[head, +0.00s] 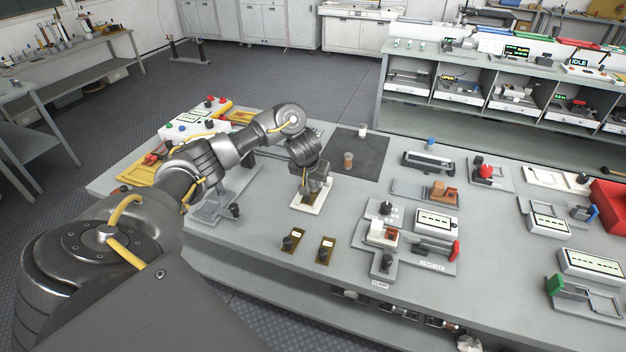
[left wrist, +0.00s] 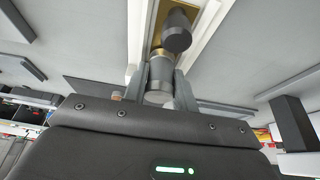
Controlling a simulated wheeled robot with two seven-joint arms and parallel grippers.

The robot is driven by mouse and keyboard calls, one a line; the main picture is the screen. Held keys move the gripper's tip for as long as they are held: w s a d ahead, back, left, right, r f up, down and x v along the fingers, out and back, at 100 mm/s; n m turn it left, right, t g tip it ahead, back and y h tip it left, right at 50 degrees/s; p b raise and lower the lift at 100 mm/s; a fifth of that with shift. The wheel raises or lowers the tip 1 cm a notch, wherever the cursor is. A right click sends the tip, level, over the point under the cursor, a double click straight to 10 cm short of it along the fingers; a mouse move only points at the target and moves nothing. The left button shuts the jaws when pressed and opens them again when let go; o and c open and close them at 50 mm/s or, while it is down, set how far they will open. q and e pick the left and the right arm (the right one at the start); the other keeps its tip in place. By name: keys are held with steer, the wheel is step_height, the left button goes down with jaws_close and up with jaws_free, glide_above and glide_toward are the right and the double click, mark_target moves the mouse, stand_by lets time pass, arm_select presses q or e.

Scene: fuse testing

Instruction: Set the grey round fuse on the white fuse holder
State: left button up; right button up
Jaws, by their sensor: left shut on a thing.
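My left gripper (head: 306,189) is over the white fuse holder (head: 324,190) near the middle of the table. In the left wrist view, the gripper (left wrist: 160,88) is shut on the grey round fuse (left wrist: 161,72), a short cylinder between its two fingers. The white fuse holder (left wrist: 135,35) lies beyond the fingertips, with a brass-coloured inner strip and a dark cylindrical post (left wrist: 177,32) on it. The fuse overlaps the holder in this view; I cannot tell whether they touch. In the head view the gripper mostly hides the fuse. My right gripper is not seen.
A dark mat (head: 372,148) behind the holder carries a white fuse (head: 362,130) and a brown fuse (head: 347,160). Two brass plates with black knobs (head: 290,241) (head: 325,250) lie in front. Test devices (head: 435,222) fill the right side. Some bare tabletop lies around the holder.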

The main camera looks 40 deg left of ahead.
arm_select(q)
steer(key=shift+f, duration=0.2)
steer(key=o, duration=1.1)
steer(key=shift+r, duration=0.15)
steer(key=shift+p+v, duration=3.25)
steer(key=shift+v, duration=2)
